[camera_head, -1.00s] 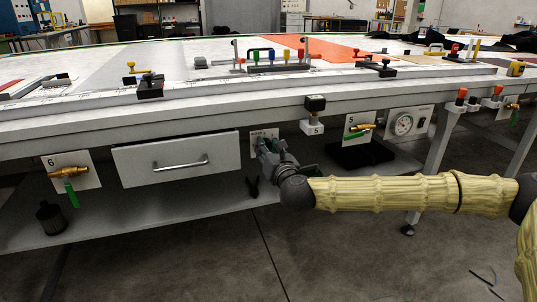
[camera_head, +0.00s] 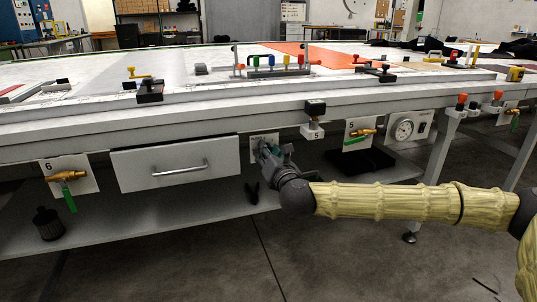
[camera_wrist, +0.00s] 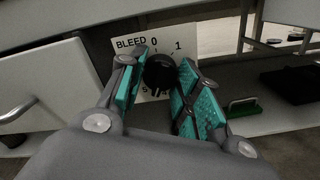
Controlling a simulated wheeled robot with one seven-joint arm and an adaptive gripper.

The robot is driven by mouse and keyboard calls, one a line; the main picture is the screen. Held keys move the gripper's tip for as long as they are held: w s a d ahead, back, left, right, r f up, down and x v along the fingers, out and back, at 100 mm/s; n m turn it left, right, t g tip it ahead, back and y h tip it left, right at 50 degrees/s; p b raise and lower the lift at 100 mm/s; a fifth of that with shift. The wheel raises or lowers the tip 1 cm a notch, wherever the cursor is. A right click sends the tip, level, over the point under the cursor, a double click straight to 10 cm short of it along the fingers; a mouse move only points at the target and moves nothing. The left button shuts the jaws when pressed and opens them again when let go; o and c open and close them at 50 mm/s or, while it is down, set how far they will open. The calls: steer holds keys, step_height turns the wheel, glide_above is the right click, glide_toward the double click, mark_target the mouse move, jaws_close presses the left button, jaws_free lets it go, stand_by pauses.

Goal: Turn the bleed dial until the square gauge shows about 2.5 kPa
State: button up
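The black bleed dial (camera_wrist: 159,72) sits on a white plate (camera_wrist: 126,44) marked BLEED, 0 and 1 in the wrist view. Lower lettering is partly hidden by the dial and fingers. My gripper (camera_wrist: 162,78) has one teal-padded finger on each side of the dial, and the pads appear to touch its edges. In the head view my gripper (camera_head: 270,155) covers most of the bleed plate (camera_head: 263,141) under the table edge. The square gauge (camera_head: 405,129) has a white round face on a panel at the right; its needle is too small to read.
A drawer (camera_head: 150,165) is left of the bleed plate. A plate marked 5 with a brass valve (camera_head: 363,131) is between dial and gauge. A black block (camera_head: 316,108) hangs from the table edge above. A lower shelf (camera_head: 170,208) runs underneath.

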steer(key=o, duration=0.5)
steer(key=shift+c, duration=0.2)
steer(key=v, duration=1.2)
